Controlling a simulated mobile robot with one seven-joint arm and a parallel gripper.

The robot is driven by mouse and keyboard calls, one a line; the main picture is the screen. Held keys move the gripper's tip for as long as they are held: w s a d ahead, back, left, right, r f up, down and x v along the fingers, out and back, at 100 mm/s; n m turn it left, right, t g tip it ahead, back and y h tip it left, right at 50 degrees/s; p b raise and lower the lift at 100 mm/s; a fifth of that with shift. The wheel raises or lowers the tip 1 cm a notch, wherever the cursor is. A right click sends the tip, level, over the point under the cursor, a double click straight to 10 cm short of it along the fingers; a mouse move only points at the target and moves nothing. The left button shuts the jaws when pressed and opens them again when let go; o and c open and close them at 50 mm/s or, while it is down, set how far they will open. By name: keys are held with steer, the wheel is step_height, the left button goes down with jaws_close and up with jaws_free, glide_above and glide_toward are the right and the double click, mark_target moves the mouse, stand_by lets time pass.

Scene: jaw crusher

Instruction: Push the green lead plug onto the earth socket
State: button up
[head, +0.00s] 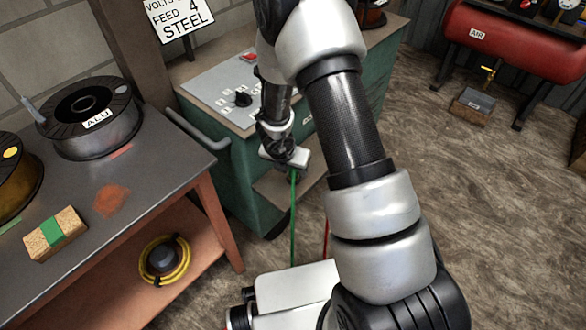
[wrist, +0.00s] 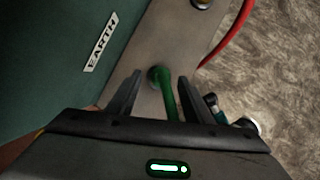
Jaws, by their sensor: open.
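The green lead plug (wrist: 166,92) shows in the wrist view between the two fingers of my gripper (wrist: 160,76). Its rounded end lies over a grey-brown plate beside the EARTH label (wrist: 102,46). The fingers are open, one on each side of the plug, with gaps visible. The earth socket cannot be made out; I cannot tell whether the plug is seated on it. In the head view my gripper (head: 284,160) is at the front of the green welder cabinet (head: 232,165), and the green lead (head: 293,220) hangs below it.
A red lead (wrist: 232,38) curves close by on the right in the wrist view. A workbench (head: 150,150) with spools and a sponge block stands left in the head view. A red air tank (head: 500,40) stands back right.

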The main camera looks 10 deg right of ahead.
steer(key=p+v, duration=0.6)
steer(key=v, duration=0.9)
steer(key=shift+r, duration=0.15)
